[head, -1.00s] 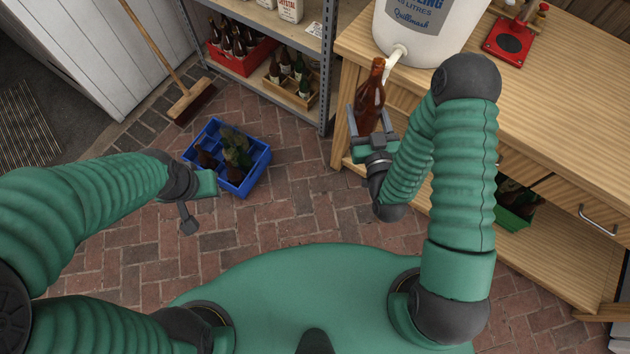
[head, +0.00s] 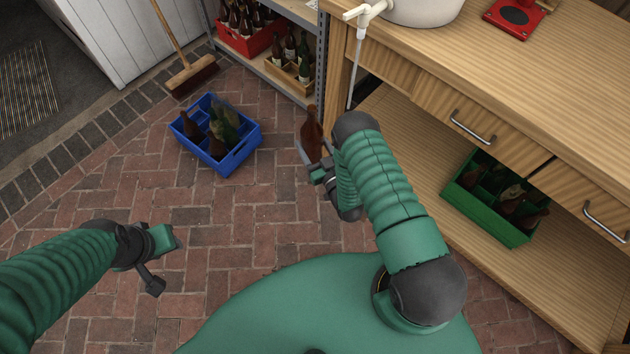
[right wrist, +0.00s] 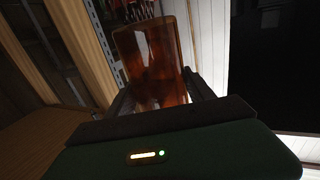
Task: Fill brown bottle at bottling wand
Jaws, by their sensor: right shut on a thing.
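The brown bottle (head: 312,135) is upright or nearly so in my right gripper (head: 311,160), in the head view. In the right wrist view the bottle (right wrist: 155,62) is amber and see-through between the fingers (right wrist: 160,95). I cannot tell how full it is. The bottling wand (head: 356,75) is a thin pale tube hanging from the white spigot (head: 366,14) of the bucket (head: 425,8). The bottle shows below and left of the wand, apart from it. My left gripper (head: 166,263) is empty with its fingers apart, low over the bricks.
A blue crate (head: 240,155) with several bottles stands on the brick floor. A green crate (head: 475,211) with bottles sits on the bench's (head: 520,75) lower shelf. A rack with a red crate (head: 247,45) and a wooden crate (head: 285,75) stands behind. The central floor is clear.

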